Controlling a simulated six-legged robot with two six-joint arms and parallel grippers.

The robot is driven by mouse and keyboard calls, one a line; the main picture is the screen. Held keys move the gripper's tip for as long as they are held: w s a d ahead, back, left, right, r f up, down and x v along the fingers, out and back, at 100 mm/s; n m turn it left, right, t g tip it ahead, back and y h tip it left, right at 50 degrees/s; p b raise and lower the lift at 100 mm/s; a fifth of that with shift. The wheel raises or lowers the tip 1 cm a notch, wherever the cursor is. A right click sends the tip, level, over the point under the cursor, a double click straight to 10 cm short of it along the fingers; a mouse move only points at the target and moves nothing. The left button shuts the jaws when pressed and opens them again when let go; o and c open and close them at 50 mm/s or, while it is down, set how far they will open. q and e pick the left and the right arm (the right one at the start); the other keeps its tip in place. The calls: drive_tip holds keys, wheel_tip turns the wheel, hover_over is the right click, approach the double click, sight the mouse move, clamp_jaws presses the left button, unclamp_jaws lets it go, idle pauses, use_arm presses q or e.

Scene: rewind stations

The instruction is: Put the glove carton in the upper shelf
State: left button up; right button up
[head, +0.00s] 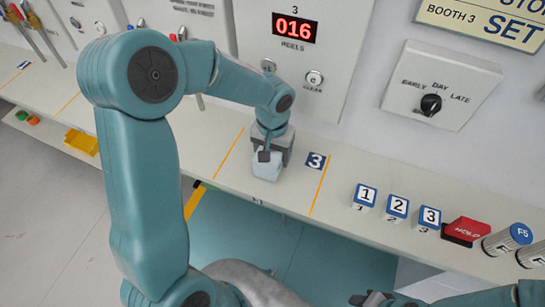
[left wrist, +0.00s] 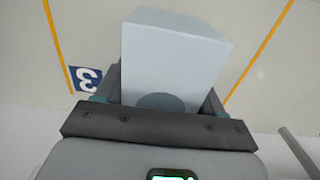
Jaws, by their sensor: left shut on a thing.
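A plain pale blue carton (head: 267,166), which I take as the glove carton, is at the long pale upper shelf (head: 225,125), in the bay marked 3. My left gripper (head: 269,153) points down from above and is shut on it. In the left wrist view the carton (left wrist: 175,62) sits between the jaws, with a round darker patch near its lower edge. I cannot tell whether its base touches the shelf. My right gripper (head: 378,299) is at the bottom edge, partly cut off, and its jaws are unclear.
Orange lines and a "3" tag (head: 315,160) mark the bay. Blocks numbered 1, 2 and 3 (head: 397,207), a red HOLD block (head: 466,231) and cylinders (head: 508,238) stand to the right. A yellow bin (head: 82,142) is on a lower ledge at left. A wall panel reads 016.

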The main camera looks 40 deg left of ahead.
use_arm(q)
drive_tip(key=shift+f, duration=1.15)
drive_tip(key=shift+f, duration=0.15)
drive_tip(key=o, duration=1.2)
